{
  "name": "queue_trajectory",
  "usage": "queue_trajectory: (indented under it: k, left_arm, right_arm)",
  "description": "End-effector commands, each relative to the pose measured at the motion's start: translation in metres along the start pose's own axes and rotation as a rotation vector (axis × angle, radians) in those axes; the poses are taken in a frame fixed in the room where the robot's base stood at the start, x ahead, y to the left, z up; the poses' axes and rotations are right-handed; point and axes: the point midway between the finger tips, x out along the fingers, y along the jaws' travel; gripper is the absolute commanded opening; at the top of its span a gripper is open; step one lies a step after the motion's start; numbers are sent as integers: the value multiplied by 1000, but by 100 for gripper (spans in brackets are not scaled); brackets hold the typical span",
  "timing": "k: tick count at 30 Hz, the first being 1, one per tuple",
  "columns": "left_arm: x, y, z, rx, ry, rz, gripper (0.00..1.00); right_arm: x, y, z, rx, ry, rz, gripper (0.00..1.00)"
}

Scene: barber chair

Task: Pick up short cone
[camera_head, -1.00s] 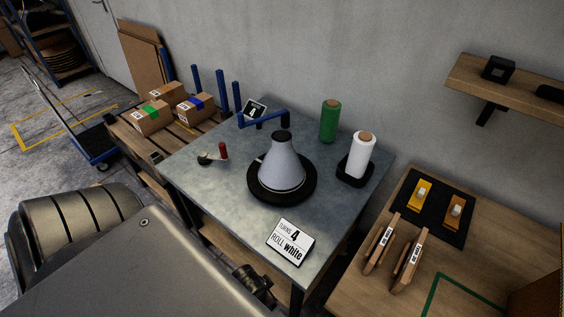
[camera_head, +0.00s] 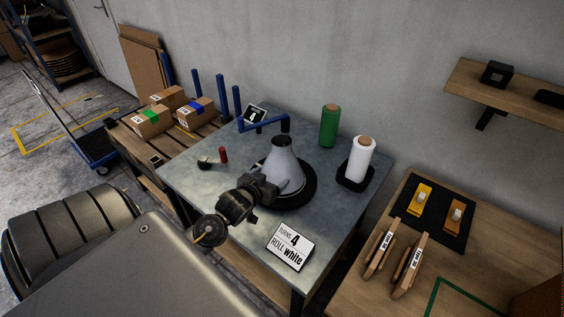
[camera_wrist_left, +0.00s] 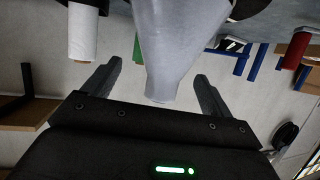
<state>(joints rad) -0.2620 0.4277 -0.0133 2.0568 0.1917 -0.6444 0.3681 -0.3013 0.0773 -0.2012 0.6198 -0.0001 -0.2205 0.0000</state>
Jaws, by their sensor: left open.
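The short cone (camera_head: 286,158) is light grey with a dark top. It stands upright on a black round base (camera_head: 310,190) on the grey metal table. My left gripper (camera_head: 283,187) is at the cone's near left side in the head view and hides part of its lower side. In the left wrist view, which is upside down, the cone (camera_wrist_left: 172,45) appears between the two spread fingers of the left gripper (camera_wrist_left: 160,72). The jaws are open, and I cannot tell whether a finger touches the cone. My right gripper is not in view.
A green roll (camera_head: 329,125) and a white roll (camera_head: 360,158) stand behind right. A sign (camera_head: 290,246) reading "turns 4, roll white" is at the near edge. A red-handled part (camera_head: 222,155) lies left.

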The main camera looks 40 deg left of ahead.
Motion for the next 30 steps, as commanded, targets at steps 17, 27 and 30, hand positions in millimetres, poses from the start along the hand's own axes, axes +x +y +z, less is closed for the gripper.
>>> queue_trajectory:
  k: [17,27,30]
  left_arm:
    - [54,-22,-51,-22,151,-10,85]
    - [72,-23,-52,-23,150,-10,85]
    - [81,-22,-55,-23,149,-11,85]
  right_arm:
    - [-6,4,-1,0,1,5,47]
    - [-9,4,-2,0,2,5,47]
    - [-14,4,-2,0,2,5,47]
